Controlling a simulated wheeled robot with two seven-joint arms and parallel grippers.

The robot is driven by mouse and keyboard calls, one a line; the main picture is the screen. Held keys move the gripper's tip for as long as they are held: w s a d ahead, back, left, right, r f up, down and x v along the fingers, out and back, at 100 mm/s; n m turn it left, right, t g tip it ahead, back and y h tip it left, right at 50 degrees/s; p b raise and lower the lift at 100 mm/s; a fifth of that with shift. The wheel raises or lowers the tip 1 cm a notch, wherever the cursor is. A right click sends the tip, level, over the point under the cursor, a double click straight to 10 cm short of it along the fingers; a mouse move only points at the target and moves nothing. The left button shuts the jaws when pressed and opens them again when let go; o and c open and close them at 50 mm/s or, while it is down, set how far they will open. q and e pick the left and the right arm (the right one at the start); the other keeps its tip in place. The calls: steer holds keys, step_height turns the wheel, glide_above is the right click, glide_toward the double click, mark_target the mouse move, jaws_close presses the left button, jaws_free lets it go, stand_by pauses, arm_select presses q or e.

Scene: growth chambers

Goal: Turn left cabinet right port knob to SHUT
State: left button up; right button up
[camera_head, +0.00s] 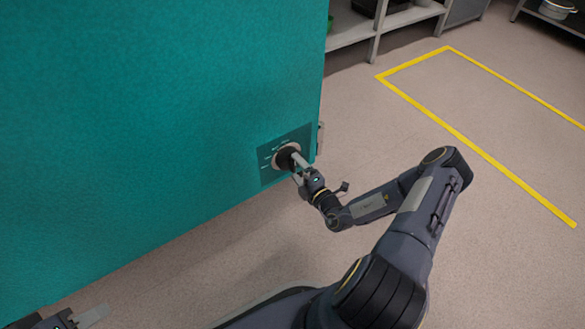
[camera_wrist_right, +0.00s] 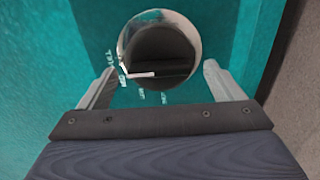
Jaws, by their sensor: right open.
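The port knob (camera_head: 285,157) is a dark round knob with a pale rim, on a dark label plate (camera_head: 268,174) low on the teal cabinet's side, near its right edge. In the right wrist view the knob (camera_wrist_right: 160,52) shows a white pointer line angled toward the printed labels at its left; the lettering is too small to read surely. My right gripper (camera_head: 299,168) is at the knob. In the wrist view its open fingers (camera_wrist_right: 161,68) stand left and right of the knob's lower part; contact cannot be told. My left gripper (camera_head: 88,318) is partly cut off at the bottom left.
The teal cabinet (camera_head: 140,100) fills the left side. A small metal fitting (camera_head: 320,138) sits on its right edge. Shelving (camera_head: 375,25) stands at the back. The floor on the right, with a yellow marked outline (camera_head: 470,145), is clear.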

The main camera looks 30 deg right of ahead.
mark_target(295, 167)
steer(key=shift+w+a+b, duration=0.15)
steer(key=shift+w+b, duration=0.25)
steer(key=shift+w, duration=1.15)
